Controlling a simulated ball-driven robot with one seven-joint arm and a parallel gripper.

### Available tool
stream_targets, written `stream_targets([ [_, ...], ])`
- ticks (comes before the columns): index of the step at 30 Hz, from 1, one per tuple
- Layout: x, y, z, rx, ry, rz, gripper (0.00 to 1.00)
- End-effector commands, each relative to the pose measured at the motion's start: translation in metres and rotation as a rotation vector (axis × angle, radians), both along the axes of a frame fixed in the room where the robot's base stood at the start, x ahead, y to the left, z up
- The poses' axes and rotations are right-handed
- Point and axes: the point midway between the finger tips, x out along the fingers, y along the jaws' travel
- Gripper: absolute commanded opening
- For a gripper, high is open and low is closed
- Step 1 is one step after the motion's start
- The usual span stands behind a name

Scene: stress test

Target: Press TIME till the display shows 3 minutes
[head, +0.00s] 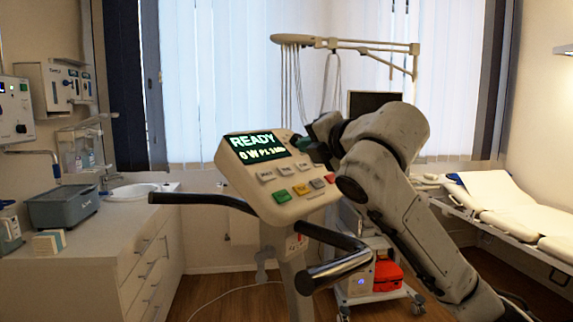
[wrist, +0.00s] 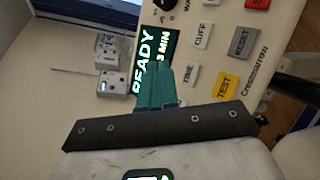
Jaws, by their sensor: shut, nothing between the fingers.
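The console (head: 258,200) is a cream panel with a black display (head: 262,147). The display reads READY, and in the wrist view the display (wrist: 148,45) shows "3 MIN" beside READY. The TIME button (wrist: 190,75) is pale and lies just right of my fingers in the wrist view. In the head view the button labels are too small to read. My gripper (wrist: 157,68) is shut and empty, with teal fingers over part of the display. In the head view my gripper (head: 308,145) is at the display's right edge. I cannot tell whether it touches the panel.
CUFF (wrist: 202,36), grey RESET (wrist: 242,42) and yellow TEST (wrist: 228,86) buttons lie close to TIME. Dark handlebars (head: 203,199) stick out from the console. A cabinet (head: 120,245) stands on the left and a couch (head: 515,205) on the right.

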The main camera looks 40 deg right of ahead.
Motion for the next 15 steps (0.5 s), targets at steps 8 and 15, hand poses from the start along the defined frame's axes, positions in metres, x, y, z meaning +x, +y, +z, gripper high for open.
stream_targets([
  [8, -0.0053, -0.0004, 0.0065, 0.0, 0.0, 0.0, 0.0],
  [15, -0.0072, -0.0007, 0.0105, 0.0, -0.001, 0.0, 0.0],
])
